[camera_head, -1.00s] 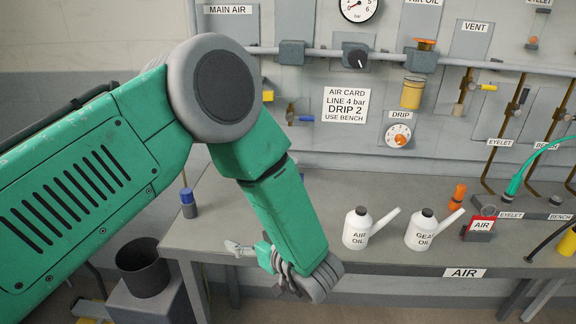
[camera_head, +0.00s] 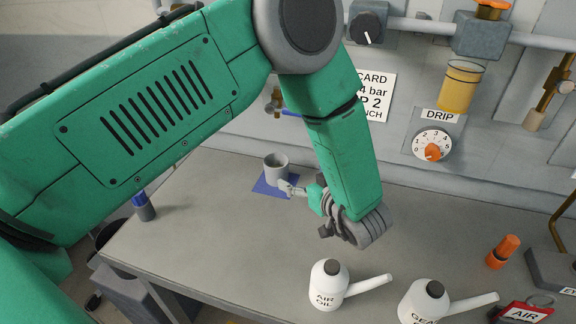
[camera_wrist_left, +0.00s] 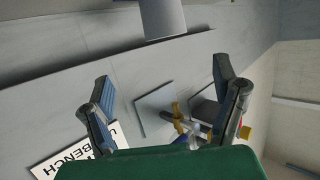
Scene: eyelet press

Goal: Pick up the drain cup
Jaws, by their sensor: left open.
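The drain cup, a small light grey cup (camera_head: 276,166), stands upright on a blue mat (camera_head: 263,187) at the back of the bench. My left gripper (camera_head: 291,188) is open and empty, just right of and in front of the cup; in the head view one fingertip overlaps the mat and comes close to the cup's base. I cannot tell if they touch. In the left wrist view the open fingers (camera_wrist_left: 162,70) point towards a grey cylinder (camera_wrist_left: 163,18), probably the cup, at the top edge, beyond the fingertips. My right gripper is not in view.
A white AIR OIL can (camera_head: 328,286) and a second oil can (camera_head: 423,303) stand near the front edge of the bench (camera_head: 215,235). A blue-topped cylinder (camera_head: 143,207) is at the left. The wall panel holds a DRIP dial (camera_head: 433,146) and an amber bowl (camera_head: 460,87).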

